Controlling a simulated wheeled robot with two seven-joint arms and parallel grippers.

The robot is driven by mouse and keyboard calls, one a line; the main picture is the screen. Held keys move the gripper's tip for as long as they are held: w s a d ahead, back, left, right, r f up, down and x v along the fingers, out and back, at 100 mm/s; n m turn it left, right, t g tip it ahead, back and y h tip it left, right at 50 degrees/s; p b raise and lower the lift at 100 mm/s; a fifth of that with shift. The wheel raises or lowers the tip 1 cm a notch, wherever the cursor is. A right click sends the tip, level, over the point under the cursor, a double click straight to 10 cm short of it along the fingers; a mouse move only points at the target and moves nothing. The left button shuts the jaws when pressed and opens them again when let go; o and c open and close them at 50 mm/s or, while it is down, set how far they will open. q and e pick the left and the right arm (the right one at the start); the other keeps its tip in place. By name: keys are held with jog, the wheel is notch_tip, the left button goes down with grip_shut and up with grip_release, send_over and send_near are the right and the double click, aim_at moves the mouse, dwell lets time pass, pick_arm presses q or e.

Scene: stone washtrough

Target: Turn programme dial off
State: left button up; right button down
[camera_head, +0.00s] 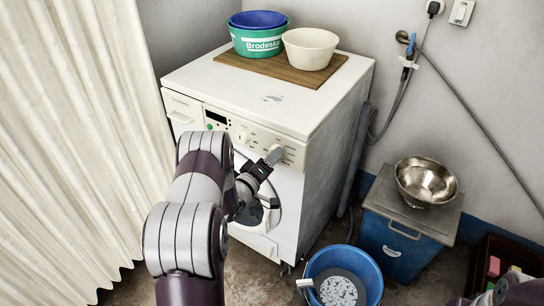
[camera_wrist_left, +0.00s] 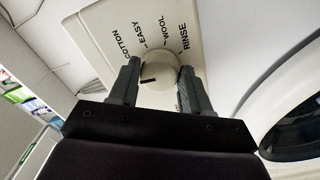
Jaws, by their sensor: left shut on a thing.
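The washing machine (camera_head: 330,150) is white, with a control panel (camera_head: 228,130) along its top front edge. The programme dial (camera_wrist_left: 158,66) is a round cream knob in the left wrist view, with the words COTTON, EASY, WOOL and RINSE around its upper side. A short black mark on it lies at its lower left, away from the words. My left gripper (camera_wrist_left: 157,78) is shut on the dial, one finger on each side. In the head view my left gripper (camera_head: 271,158) reaches the panel's right part and largely covers the dial.
Bowls (camera_head: 310,48) stand on a wooden board (camera_head: 232,60) on the machine. A blue bucket (camera_head: 372,268) is on the floor in front. A blue bin (camera_head: 398,245) with a metal bowl (camera_head: 426,182) stands right. A pale curtain (camera_head: 75,130) hangs left. Part of my right arm shows at lower right.

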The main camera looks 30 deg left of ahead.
pick_arm(q)
jog(key=shift+n, duration=0.5)
jog(key=o, duration=1.1)
jog(key=shift+c, duration=0.2)
jog(key=s+p, duration=0.1)
jog(key=s, duration=1.1)
jog(key=shift+s+a+p, duration=0.35)
jog(key=shift+a, duration=0.1)
